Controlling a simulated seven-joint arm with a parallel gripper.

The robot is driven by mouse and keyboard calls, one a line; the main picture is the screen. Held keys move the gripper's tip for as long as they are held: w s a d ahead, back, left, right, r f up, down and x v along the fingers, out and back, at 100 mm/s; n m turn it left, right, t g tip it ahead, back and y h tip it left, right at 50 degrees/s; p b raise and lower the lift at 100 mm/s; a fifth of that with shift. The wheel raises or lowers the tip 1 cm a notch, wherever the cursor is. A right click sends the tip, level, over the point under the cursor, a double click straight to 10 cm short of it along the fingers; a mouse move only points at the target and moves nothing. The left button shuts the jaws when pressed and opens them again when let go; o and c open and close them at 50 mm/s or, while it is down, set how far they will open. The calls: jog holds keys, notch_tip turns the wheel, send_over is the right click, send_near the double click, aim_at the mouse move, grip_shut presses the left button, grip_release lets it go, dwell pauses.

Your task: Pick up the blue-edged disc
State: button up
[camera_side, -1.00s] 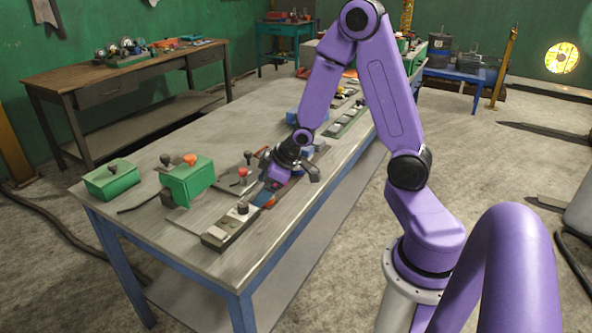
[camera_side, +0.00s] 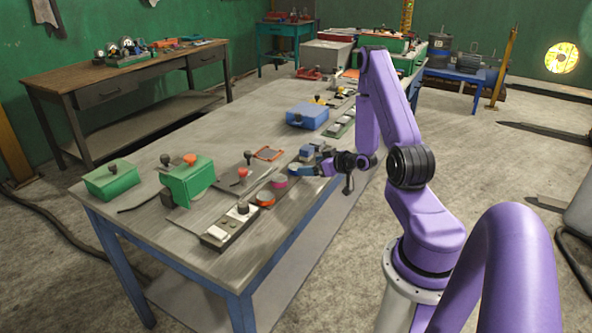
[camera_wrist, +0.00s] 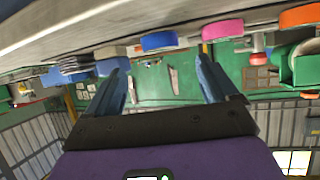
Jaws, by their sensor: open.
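The blue-edged disc (camera_wrist: 159,41) shows in the wrist view at the table edge, between and beyond my fingertips. In the side view, a blue shape that looks like this disc (camera_side: 298,169) lies near the table's right edge, past the pink disc; it is small and partly crowded there. My gripper (camera_wrist: 160,62) is open and empty, with its two fingers spread apart. In the side view my gripper (camera_side: 325,168) is low at the right edge of the table, pointing left toward the disc. It appears apart from the disc.
A pink disc (camera_side: 280,182) and an orange disc (camera_side: 265,199) lie in a row toward the near end. A blue case (camera_side: 307,116) stands farther back. Grey-blue blocks (camera_side: 308,152) are close to my gripper.

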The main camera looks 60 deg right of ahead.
aim_at(295, 165)
jog(key=shift+x, duration=3.5)
jog(key=shift+r, duration=0.1)
jog(key=c, duration=1.5)
jog(key=shift+r, duration=0.15)
